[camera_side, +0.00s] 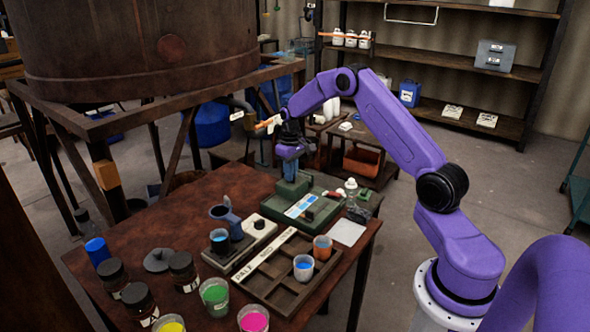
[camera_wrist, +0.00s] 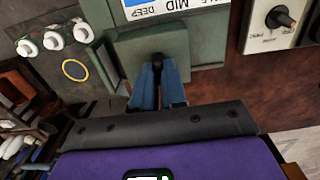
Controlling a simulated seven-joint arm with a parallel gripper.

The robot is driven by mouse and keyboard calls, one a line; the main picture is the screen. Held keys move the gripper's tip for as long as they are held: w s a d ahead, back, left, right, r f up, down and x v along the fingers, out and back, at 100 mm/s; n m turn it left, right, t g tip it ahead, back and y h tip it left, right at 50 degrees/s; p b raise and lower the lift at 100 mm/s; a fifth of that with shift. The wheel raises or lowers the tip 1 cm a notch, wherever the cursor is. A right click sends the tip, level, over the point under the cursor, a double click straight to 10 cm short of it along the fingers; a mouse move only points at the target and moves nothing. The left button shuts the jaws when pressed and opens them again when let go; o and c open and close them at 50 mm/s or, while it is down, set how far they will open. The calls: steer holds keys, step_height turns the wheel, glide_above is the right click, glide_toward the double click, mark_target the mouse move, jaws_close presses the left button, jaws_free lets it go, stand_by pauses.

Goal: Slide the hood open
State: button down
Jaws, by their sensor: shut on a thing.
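The green instrument (camera_side: 274,209) stands on the brown table, with a pale display panel labelled DEEP and MID (camera_wrist: 150,8) on its top. In the wrist view its green hood (camera_wrist: 130,50) is a squarish block beside the panel, with a dark knob (camera_wrist: 157,62) on it. My gripper (camera_wrist: 158,88) has its blue fingers closed on either side of this knob. In the side view my gripper (camera_side: 290,178) reaches down onto the back part of the instrument, and its fingers partly hide the hood. I cannot tell how far the hood covers what lies beneath.
A dial box (camera_wrist: 275,25) stands close beside the instrument. A compartment tray (camera_side: 270,285) with cups, several dark jars (camera_side: 138,300) and open paint cups (camera_side: 215,295) occupy the front of the table. A large vat (camera_side: 130,50) rises behind.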

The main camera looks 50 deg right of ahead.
steer(key=a, duration=0.8)
steer(key=shift+a, duration=0.2)
steer(key=c, duration=1.2)
jaws_free()
steer(key=shift+r, duration=0.15)
step_height(320, 180, up, 17)
steer(key=shift+r, duration=0.1)
